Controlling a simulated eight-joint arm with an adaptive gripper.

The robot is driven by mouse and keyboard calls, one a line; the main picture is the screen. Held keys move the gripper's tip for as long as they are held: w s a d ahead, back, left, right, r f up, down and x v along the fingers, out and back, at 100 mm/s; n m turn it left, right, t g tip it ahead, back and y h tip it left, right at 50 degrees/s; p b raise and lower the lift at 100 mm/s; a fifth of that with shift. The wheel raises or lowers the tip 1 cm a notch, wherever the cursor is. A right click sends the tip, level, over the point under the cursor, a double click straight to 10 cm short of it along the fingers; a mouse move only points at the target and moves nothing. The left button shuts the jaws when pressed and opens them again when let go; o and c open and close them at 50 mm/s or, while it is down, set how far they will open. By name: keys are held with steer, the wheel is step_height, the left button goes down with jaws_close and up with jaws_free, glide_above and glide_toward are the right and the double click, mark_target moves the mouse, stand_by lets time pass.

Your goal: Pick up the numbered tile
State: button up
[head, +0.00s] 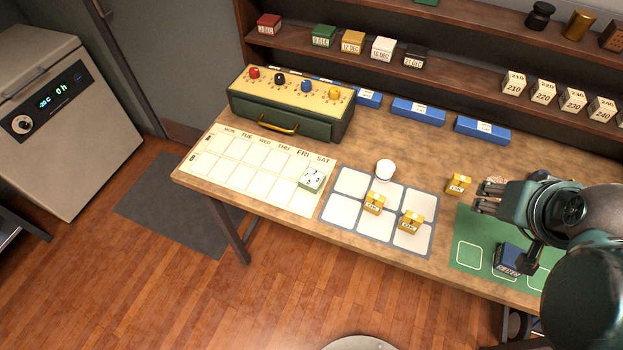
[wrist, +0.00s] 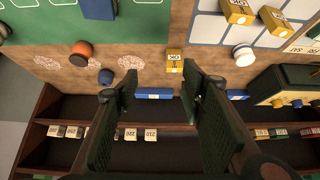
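The numbered tile (head: 312,178) is a white-topped piece with green sides and dark marks on top. It lies at the SAT end of the cream weekday board (head: 237,170) in the head view. I cannot make it out clearly in the wrist view. My gripper (head: 481,197) is over the right part of the table, well to the right of the tile. In the wrist view my gripper (wrist: 160,76) has its two fingers wide apart with nothing held between them.
A grid mat (head: 345,211) with yellow boxes (head: 375,203) and a white round piece (head: 385,170) lies between tile and gripper. Another yellow box (head: 458,184) stands near my fingers. A green drawer case (head: 290,108) stands behind the board. Shelves (head: 385,78) line the back.

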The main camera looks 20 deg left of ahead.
stand_by(0.3)
steer(key=o, duration=0.4)
